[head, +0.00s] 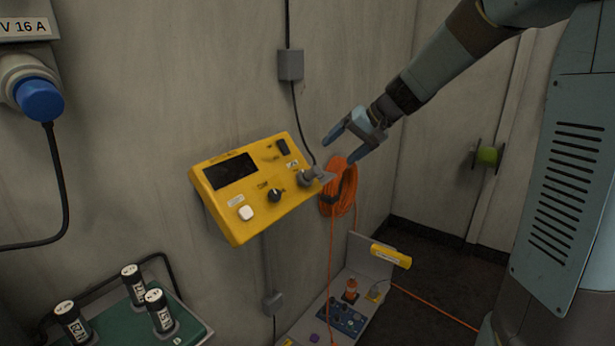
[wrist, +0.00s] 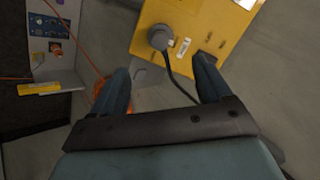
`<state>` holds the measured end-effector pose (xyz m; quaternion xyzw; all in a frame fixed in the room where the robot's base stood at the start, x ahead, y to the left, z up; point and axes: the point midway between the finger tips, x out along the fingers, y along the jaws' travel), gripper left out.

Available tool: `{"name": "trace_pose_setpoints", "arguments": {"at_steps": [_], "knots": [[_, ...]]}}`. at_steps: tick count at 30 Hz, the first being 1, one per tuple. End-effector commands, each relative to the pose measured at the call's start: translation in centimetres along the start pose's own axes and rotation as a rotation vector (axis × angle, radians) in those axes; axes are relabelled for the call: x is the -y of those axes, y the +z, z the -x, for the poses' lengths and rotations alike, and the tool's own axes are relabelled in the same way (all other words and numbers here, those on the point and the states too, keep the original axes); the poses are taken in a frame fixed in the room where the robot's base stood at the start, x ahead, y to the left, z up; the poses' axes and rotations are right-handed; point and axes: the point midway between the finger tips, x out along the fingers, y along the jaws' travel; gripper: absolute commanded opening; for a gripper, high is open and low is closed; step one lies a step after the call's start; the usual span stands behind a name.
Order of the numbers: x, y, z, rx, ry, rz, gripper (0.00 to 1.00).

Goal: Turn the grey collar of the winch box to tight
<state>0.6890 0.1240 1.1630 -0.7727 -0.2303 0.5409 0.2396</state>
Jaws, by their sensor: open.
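The yellow winch box (head: 239,214) is fixed to the wall, with a dark screen, a black knob, a white button and a black switch. Its grey collar (head: 304,178) is at the right end of the front, where the black cable comes in. In the wrist view the grey collar (wrist: 159,37) shows on the yellow box (wrist: 205,30), with the cable running from it. My gripper (head: 339,149) is open and empty, above and to the right of the collar, apart from it. In the wrist view the fingers (wrist: 162,88) point toward the box. The collar's marks are too small to read.
An orange cable coil (head: 338,190) hangs just right of the box. A grey panel unit (head: 318,333) stands below. A green tray (head: 192,330) with several black cylinders is at lower left. A blue plug (head: 40,99) is on the left wall. The space before the box is clear.

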Motion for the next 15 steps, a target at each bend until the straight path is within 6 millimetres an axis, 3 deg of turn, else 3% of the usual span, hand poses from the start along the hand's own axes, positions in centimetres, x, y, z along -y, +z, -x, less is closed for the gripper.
{"name": "trace_pose_setpoints", "arguments": {"at_steps": [15], "knots": [[-0.1,0.1,-8.2,0.003,0.001,-0.001,0.78]]}}
